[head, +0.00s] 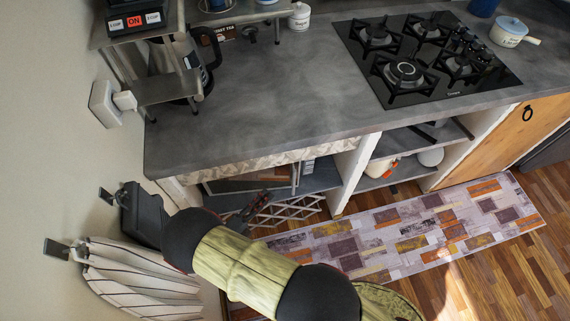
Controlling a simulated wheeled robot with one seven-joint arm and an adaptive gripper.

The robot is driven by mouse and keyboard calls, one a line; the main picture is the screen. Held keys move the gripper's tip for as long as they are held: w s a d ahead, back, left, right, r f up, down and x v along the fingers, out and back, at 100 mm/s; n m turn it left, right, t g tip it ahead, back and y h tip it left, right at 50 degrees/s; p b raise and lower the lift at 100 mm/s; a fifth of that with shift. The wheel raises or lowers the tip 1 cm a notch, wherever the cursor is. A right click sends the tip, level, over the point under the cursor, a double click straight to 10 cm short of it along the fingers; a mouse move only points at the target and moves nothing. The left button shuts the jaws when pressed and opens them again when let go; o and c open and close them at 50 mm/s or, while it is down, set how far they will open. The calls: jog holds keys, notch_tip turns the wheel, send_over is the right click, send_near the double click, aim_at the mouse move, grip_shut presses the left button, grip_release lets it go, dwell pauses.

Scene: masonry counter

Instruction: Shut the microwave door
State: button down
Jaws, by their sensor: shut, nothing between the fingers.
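A microwave (245,184) appears to sit in the left open compartment under the counter, mostly hidden by the countertop. A dark panel with an orange-brown patch and a pale frame shows there; I cannot tell for certain how far its door is open. My gripper (262,200) is at the front of that compartment, beyond the end of my green-and-black arm. It is small and dark in this view, its fingers are shut and it holds nothing. I cannot tell whether it touches the panel.
A white lattice rack (287,211) is low beside my gripper. The counter edge (270,150) overhangs the compartment. A dark bag (142,214) and a striped cloth (135,272) hang on the left wall. A patterned rug (400,237) lies on the open floor.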

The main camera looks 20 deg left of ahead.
jog(key=a+b+x, duration=0.1)
jog(key=b+x, duration=0.1)
jog(key=x, duration=0.4)
jog(key=w+a+b+x, duration=0.1)
jog(key=b+x, duration=0.2)
jog(key=x, duration=0.3)
jog(key=shift+w+a+r, duration=0.2)
jog(key=shift+w+r, duration=0.05)
jog(key=shift+w, duration=0.05)
